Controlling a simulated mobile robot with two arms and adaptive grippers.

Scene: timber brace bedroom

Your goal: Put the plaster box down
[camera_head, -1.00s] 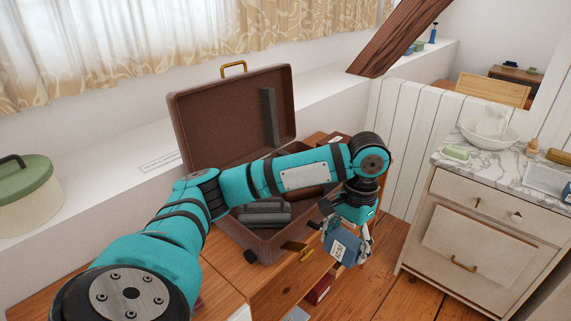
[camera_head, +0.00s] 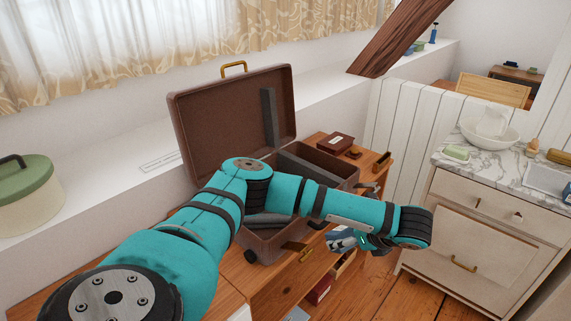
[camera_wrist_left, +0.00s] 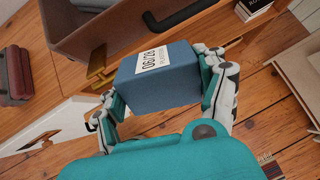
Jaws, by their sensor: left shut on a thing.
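The plaster box appears to be the blue box (camera_wrist_left: 172,88) with a white printed label in the left wrist view. My left gripper (camera_wrist_left: 163,90) is shut on it, with a finger against each side. In the head view my left gripper (camera_head: 352,241) is below the forearm, in front of the open brown suitcase (camera_head: 232,115). The arm hides much of the box and part of the suitcase there. The box is held in the air beside the suitcase wall (camera_wrist_left: 125,25). My right gripper is not in view.
The suitcase stands on a wooden dresser (camera_head: 385,160), with a dark red labelled box (camera_head: 335,143) behind it. A brass latch (camera_wrist_left: 97,66) is close to the held box. To the right, a pale cabinet (camera_head: 480,232) bears a bowl (camera_head: 489,133) and green soap (camera_head: 455,153). Floor shows between.

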